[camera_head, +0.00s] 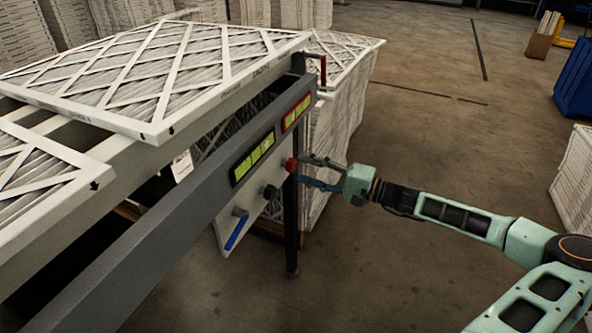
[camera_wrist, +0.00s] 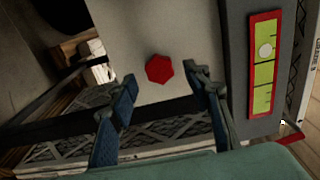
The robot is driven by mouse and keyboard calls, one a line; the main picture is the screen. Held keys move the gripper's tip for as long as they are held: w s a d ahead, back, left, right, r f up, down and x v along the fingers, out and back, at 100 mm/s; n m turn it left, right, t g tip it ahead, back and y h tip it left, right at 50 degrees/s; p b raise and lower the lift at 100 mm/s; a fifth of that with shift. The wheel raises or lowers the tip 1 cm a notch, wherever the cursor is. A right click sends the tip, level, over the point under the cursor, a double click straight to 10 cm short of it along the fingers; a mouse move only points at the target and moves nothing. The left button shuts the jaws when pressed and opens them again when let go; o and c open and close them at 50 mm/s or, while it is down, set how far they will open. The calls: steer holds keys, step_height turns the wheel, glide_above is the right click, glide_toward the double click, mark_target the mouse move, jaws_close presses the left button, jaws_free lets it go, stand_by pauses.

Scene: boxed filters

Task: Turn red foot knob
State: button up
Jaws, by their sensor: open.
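The red foot knob (camera_head: 290,165) sits on a pale panel under the grey frame, to the right of a black knob (camera_head: 270,192) and a blue lever (camera_head: 237,230). In the wrist view the red knob (camera_wrist: 159,69) looks six-sided and lies ahead of the fingertips, roughly between them. My gripper (camera_head: 308,172) is open, close to the right of the red knob in the head view. I cannot tell whether a fingertip touches the knob.
The grey frame (camera_head: 180,230) carries large pleated filters (camera_head: 150,75). A red-bordered level gauge (camera_head: 297,112) and a yellow-green gauge (camera_head: 252,158) sit on it. A dark leg (camera_head: 292,225) stands beside the panel. Stacked filters (camera_head: 335,130) stand behind. The floor at right is mostly clear.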

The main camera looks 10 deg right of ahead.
mark_target(294, 166)
steer(key=shift+x, duration=1.75)
steer(key=c, duration=1.2)
steer(key=shift+o, duration=0.2)
